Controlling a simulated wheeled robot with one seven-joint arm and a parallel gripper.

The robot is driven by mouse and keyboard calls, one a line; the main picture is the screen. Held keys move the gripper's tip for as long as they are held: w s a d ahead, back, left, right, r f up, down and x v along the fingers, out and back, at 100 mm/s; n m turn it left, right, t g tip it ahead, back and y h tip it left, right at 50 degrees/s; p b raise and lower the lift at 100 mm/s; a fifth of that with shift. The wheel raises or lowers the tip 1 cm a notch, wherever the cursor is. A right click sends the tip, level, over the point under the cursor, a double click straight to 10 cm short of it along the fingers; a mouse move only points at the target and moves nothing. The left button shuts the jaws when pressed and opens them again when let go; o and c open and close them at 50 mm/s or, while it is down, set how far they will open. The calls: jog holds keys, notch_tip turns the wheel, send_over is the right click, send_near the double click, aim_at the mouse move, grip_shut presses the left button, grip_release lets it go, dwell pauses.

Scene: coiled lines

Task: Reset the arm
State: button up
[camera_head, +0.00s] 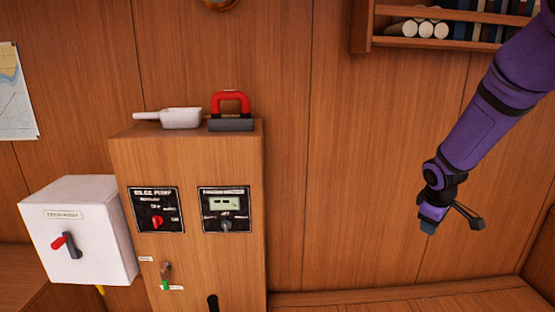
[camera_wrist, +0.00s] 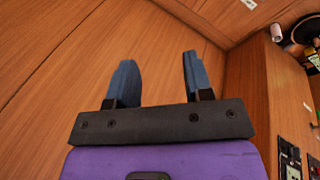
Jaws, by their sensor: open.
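My purple arm reaches in from the upper right in the head view. My gripper (camera_head: 428,228) hangs at its lower end, in free air in front of the wood wall, well to the right of the wooden cabinet. In the wrist view my gripper (camera_wrist: 156,82) shows two blue-grey fingers standing apart. It is open, with nothing between the fingers and only wood panelling beyond.
The wooden cabinet (camera_head: 190,266) carries a bilge pump panel (camera_head: 157,209) and a second panel (camera_head: 224,209). A white scoop (camera_head: 180,118) and a red-handled tool (camera_head: 231,111) lie on top. A white switch box (camera_head: 82,230) stands left. A shelf (camera_head: 440,43) hangs above right.

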jog(key=s+a+r+m, duration=0.2)
jog(key=s+a+r, duration=0.1)
jog(key=s+r, duration=0.55)
jog(key=s+a+r+m+y, duration=0.1)
jog(key=s+a+r+m, duration=0.1)
jog(key=s+r, duration=0.2)
jog(key=s+a+r+m+t, duration=0.1)
jog(key=s+a+r, duration=0.2)
jog(key=s, duration=0.8)
jog(key=s+a+r+m+t+y, duration=0.1)
jog(key=s+a+r+m, duration=0.1)
jog(key=s+r, duration=0.3)
jog(key=s+a, duration=0.1)
jog(key=s, duration=0.2)
jog(key=shift+a+r+m+y, duration=0.2)
jog(key=shift+m+y, duration=0.1)
